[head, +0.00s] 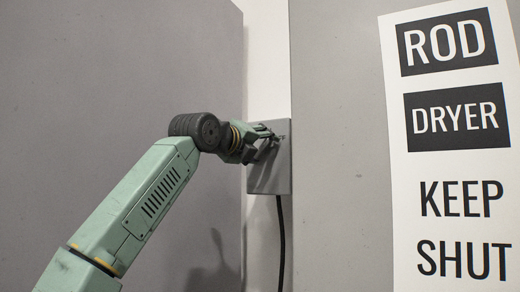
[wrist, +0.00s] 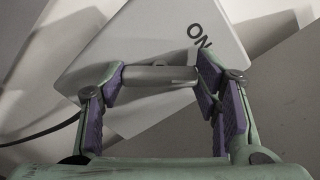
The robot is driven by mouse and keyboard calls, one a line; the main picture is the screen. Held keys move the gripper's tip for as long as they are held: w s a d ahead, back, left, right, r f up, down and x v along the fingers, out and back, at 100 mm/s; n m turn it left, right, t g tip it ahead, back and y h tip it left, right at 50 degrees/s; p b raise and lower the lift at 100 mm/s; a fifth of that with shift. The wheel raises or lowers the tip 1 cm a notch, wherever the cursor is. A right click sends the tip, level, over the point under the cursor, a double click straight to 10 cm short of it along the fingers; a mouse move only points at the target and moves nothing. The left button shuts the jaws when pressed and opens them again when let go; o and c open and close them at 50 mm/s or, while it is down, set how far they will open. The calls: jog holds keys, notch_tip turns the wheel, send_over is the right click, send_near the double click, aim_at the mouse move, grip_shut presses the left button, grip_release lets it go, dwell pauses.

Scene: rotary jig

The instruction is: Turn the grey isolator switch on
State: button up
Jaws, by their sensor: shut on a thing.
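The grey isolator switch is a flat grey box (head: 283,180) on the wall between two large grey panels. In the wrist view its plate (wrist: 168,30) bears the marking "ON" near its right side. A grey bar-shaped handle (wrist: 158,76) stands out from the plate and lies about level across the wrist view. My gripper (wrist: 160,78) has its purple-padded fingers at the two ends of the handle and is shut on it. In the head view my gripper (head: 268,145) is at the box and partly hides it. The handle's pivot is hidden.
A black cable (head: 281,240) hangs from the box. A large grey panel (head: 335,210) with a white "ROD DRYER KEEP SHUT" sign (head: 455,165) stands to the right. Another grey panel (head: 120,60) stands to the left, behind my arm.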

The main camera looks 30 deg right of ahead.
jog(key=o, duration=1.1)
jog(key=shift+o, duration=0.2)
jog(key=shift+a, duration=0.1)
jog(key=v, duration=1.2)
jog(key=shift+f, duration=0.1)
